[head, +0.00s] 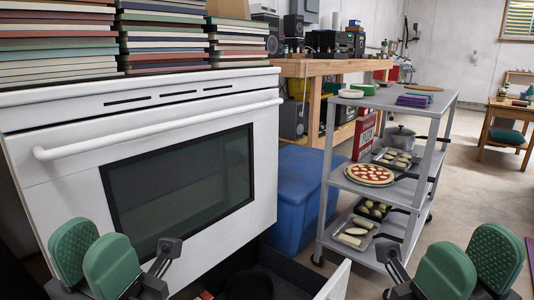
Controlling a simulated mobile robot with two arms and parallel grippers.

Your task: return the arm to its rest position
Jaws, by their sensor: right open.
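My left gripper (91,256) is at the bottom left, in front of the white oven. Its two green pads stand apart, partly overlapping in this view, with nothing seen between them. My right gripper (470,262) is at the bottom right, over the floor in front of the cart. Its green pads are apart and empty. Both arms are mostly cut off by the lower edge, so how they are folded is hidden.
The white oven (240,212) has stacked books (165,35) on top and an open bottom drawer (335,281). A grey cart (440,100) holds pizza and food trays. A blue bin (297,190) stands between them.

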